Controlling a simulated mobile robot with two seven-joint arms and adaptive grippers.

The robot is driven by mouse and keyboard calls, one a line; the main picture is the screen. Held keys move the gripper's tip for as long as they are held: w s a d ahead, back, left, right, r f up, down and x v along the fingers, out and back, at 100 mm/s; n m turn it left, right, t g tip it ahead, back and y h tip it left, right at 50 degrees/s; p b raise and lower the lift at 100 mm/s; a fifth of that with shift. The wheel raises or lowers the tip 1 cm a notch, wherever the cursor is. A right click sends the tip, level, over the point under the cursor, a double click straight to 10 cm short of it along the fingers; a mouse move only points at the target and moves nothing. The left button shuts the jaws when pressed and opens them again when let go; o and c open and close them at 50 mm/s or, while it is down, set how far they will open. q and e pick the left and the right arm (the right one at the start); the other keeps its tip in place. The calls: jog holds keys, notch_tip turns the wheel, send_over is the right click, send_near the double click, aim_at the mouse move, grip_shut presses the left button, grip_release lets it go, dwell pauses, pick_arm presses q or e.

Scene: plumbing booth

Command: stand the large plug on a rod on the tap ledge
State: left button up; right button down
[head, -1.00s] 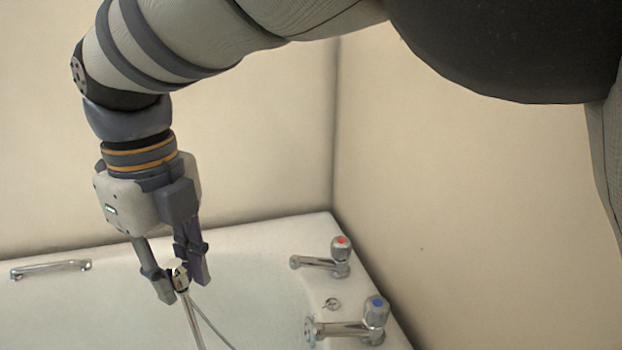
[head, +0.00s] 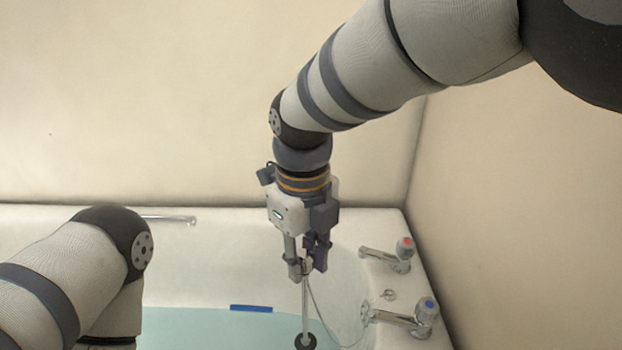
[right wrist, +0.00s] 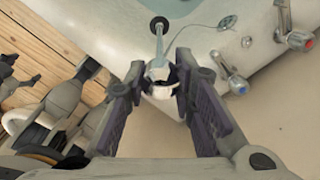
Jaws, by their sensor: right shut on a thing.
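The large plug (head: 305,341) is a dark disc at the lower end of a slim pale rod (head: 305,308). My right gripper (head: 307,268) is shut on the rod's upper end, and the rod hangs about upright over the bath. In the right wrist view the rod's top (right wrist: 160,76) sits between the fingers, with the plug (right wrist: 159,25) beyond it. The tap ledge (head: 405,285) is the white bath end to the right, apart from the plug. My left arm enters at lower left in the head view; its gripper is hidden there, and in the wrist view its state is unclear.
A red-topped tap (head: 390,256) and a blue-topped tap (head: 408,318) stand on the ledge, with a small chrome fitting (head: 389,295) between them. A thin chain runs from the rod. The bath holds water (head: 215,325). A chrome handle (head: 168,219) is on the far rim.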

pick_arm(q)
jog(key=w+r+t+p, duration=0.1)
jog(key=w+r+p, duration=0.2)
jog(key=w+r, duration=0.1)
jog(key=shift+w+r+t, duration=0.15)
jog(key=shift+w+t, duration=0.05)
jog(key=shift+t, duration=0.2)
pick_arm(e)
jog(key=s+d+f, duration=0.1)
jog(key=s+d, duration=0.3)
jog(key=d, duration=0.8)
jog(key=s+d+f, duration=0.2)
jog(key=s+d, duration=0.2)
jog(key=d, duration=0.9)
jog(key=shift+s+f, duration=0.2)
pick_arm(q)
jog(key=shift+w+r, duration=0.1)
jog(key=shift+w, duration=0.05)
pick_arm(e)
jog(key=shift+f, duration=0.2)
jog(key=c, duration=1.3)
grip_release()
